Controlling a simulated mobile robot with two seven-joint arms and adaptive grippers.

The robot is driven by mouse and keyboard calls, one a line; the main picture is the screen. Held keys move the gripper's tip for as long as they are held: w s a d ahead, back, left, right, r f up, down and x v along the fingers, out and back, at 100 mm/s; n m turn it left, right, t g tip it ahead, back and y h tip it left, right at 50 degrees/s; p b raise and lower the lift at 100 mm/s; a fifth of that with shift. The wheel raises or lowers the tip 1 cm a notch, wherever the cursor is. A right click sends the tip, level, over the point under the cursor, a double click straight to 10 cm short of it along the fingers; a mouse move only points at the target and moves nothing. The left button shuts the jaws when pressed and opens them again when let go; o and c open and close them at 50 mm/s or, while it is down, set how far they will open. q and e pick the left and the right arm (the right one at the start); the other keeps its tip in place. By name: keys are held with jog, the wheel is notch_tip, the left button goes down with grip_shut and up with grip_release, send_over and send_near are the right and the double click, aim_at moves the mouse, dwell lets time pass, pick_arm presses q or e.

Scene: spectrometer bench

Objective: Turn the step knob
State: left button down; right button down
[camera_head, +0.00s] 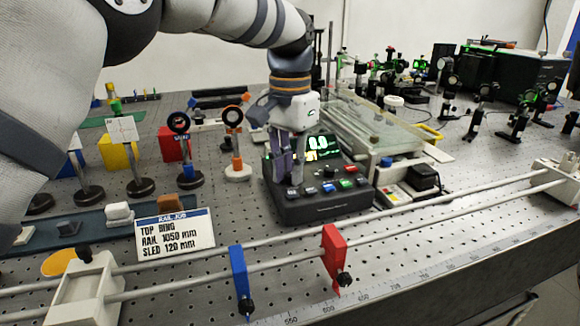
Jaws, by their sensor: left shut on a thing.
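A dark control box (325,207) stands on the perforated bench near the middle. It has a lit display (319,143) with green digits and a sloped front with several coloured buttons. My left gripper (287,180) comes down from above over the left part of the box. Its fingers are shut at the place of the step knob, and they hide the knob itself. I cannot see which way the knob points. My right gripper is not in view.
Two long rails (420,212) run in front of the box, with a blue clamp (239,275) and a red clamp (333,255) on them. A sign card (174,235) stands left of the box. Mounted optics (235,142) stand behind it. A power unit (410,178) is to the right.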

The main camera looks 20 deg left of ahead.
aim_at(289, 174)
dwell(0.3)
pick_arm(q)
jog(key=c, duration=1.5)
grip_release()
notch_tip(289, 174, up, 12)
